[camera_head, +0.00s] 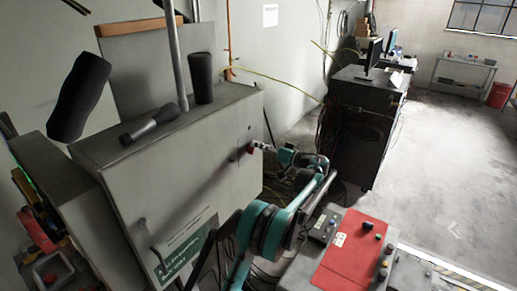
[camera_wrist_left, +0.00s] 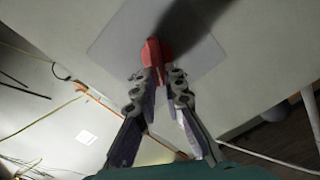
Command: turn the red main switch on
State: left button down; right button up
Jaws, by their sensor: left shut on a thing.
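The red main switch (camera_head: 241,152) is on the front face of the grey cabinet (camera_head: 170,180), near its right edge. In the left wrist view the red switch (camera_wrist_left: 153,50) sits on a pale square plate (camera_wrist_left: 112,40). My left gripper (camera_head: 258,146) reaches the switch from the right in the head view. In the left wrist view my left gripper (camera_wrist_left: 160,72) is shut on the red switch, its fingertips covering part of the handle. My right gripper is not in view.
Dark cylindrical objects (camera_head: 201,78) stand and lie on the cabinet top. A control desk with a red panel (camera_head: 352,250) is at the lower right. A black cabinet with a monitor (camera_head: 373,58) stands behind my arm. Open floor (camera_head: 445,150) lies to the right.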

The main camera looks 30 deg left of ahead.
pick_arm(q)
jog(key=m, duration=0.3)
jog(key=f+m+b, duration=0.1)
jog(key=m, duration=0.3)
jog(key=w+m+b, duration=0.1)
jog(key=m, duration=0.3)
jog(key=shift+f, duration=0.35)
jog(key=shift+m, duration=0.4)
jog(key=c, duration=1.6)
grip_release()
jog(key=shift+d, duration=0.1)
jog(key=d, duration=1.2)
jog(key=shift+s, duration=0.4)
